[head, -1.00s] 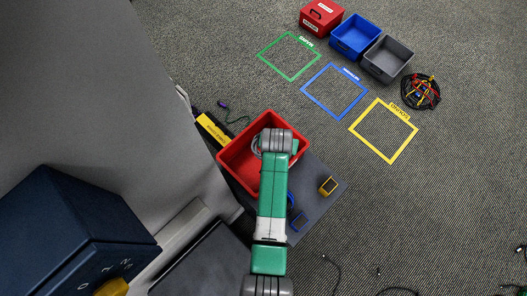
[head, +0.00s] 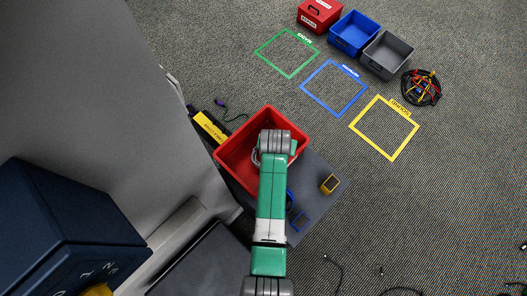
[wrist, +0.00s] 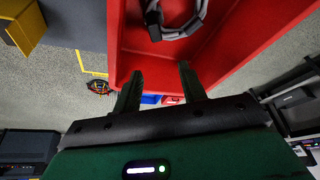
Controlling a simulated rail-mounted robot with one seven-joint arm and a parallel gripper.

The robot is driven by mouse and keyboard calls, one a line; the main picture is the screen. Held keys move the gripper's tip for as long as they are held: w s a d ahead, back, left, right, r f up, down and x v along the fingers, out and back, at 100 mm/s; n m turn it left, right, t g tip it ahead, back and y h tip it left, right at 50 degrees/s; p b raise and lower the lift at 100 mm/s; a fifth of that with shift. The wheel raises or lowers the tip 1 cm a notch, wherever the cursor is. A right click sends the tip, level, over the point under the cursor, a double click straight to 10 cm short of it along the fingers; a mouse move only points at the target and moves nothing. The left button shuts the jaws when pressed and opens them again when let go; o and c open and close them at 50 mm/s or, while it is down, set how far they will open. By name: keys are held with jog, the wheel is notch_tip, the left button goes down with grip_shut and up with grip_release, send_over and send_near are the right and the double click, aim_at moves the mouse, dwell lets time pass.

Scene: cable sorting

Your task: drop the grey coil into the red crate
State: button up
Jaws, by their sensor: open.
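A large open red crate (head: 237,152) stands on a grey mat in the head view, partly covered by my arm. The grey coil (wrist: 180,30) lies inside the red crate (wrist: 240,38) in the wrist view. Only a pale edge of the coil (head: 256,158) shows beside my wrist in the head view. My gripper (wrist: 160,70) is open, with its two dark fingers apart and nothing between them. The coil is clear of the fingers. In the head view my wrist is over the crate and hides the fingers.
A small red box (head: 321,14), a blue box (head: 353,34) and a grey box (head: 387,55) stand at the back. A cable bundle (head: 421,87) lies beside them. Green, blue and yellow floor frames (head: 384,128) are empty. A yellow holder (head: 329,184) is right of the crate.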

jog(key=p+v, duration=0.2)
jog(key=v, duration=0.5)
jog(key=shift+r+p, duration=0.3)
jog(key=shift+p, duration=0.05)
jog(key=shift+r, duration=0.1)
jog(key=w+a+r+t, duration=0.15)
jog(key=r+t, duration=0.25)
jog(key=r, duration=0.8)
jog(key=w+r+n+t, duration=0.1)
jog(key=w+r+t, duration=0.2)
jog(key=r, duration=1)
jog(key=w+r+t, duration=0.3)
jog(key=r+t, duration=0.1)
jog(key=r, duration=0.8)
jog(key=s+a+r+t+p, duration=0.1)
jog(key=s+r+t, duration=0.2)
jog(key=s+r, duration=0.55)
jog(key=s+r+n+t+p, duration=0.1)
jog(key=s+r+t+p, duration=0.2)
jog(key=r, duration=1.1)
jog(key=s+a+r+t, duration=0.1)
jog(key=s+r+t, duration=0.3)
jog(key=s+r, duration=0.5)
notch_tip(320, 180, up, 27)
jog(key=w+y+p, duration=0.1)
jog(key=w+p, duration=0.1)
jog(key=p, duration=2.3)
jog(key=shift+w+g, duration=0.2)
jog(key=shift+g, duration=0.1)
